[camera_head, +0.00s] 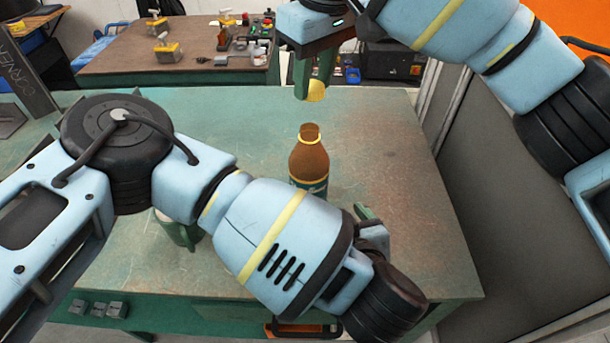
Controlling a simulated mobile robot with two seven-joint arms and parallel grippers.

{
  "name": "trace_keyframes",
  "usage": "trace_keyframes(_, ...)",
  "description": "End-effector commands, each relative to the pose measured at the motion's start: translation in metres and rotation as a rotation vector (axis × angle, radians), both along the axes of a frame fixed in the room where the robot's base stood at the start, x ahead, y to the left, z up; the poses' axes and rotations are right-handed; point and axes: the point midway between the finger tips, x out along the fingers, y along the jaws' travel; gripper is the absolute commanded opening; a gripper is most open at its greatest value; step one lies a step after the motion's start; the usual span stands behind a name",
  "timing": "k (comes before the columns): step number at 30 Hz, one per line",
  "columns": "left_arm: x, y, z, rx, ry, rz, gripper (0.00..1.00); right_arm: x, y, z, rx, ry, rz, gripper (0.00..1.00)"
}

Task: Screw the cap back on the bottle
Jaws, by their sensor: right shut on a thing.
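A brown bottle (309,161) with a yellow ring at its neck and a dark green label stands upright on the green worktable (400,150). Its mouth is uncapped, and its lower part is hidden behind my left arm. My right gripper (314,84), with green fingers, is shut on the yellow cap (317,92). It holds the cap above the bottle's mouth, clearly apart from it. My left gripper (366,214) is mostly hidden by its own wrist. One green finger shows to the right of the bottle, and I cannot tell whether it touches it.
A green object (180,233), perhaps a cup, is partly hidden behind my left arm. A second bench (170,62) with yellow-based tools and small bottles stands behind. A grey panel (500,180) borders the worktable on the right. The tabletop right of the bottle is clear.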

Motion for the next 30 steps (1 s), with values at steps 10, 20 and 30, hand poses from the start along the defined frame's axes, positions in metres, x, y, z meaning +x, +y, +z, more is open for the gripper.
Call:
trace_keyframes(10,0.011,0.006,0.015,0.040,-0.089,0.000,0.94,0.000,0.003,0.003,0.000,0.000,0.011,0.12)
trace_keyframes(20,0.019,0.007,0.010,0.034,-0.080,0.002,0.94,0.000,0.003,0.003,0.000,0.000,0.011,0.12)
trace_keyframes(30,0.062,0.021,-0.007,0.039,-0.085,0.004,0.94,0.000,0.003,0.003,0.000,0.000,0.010,0.12)
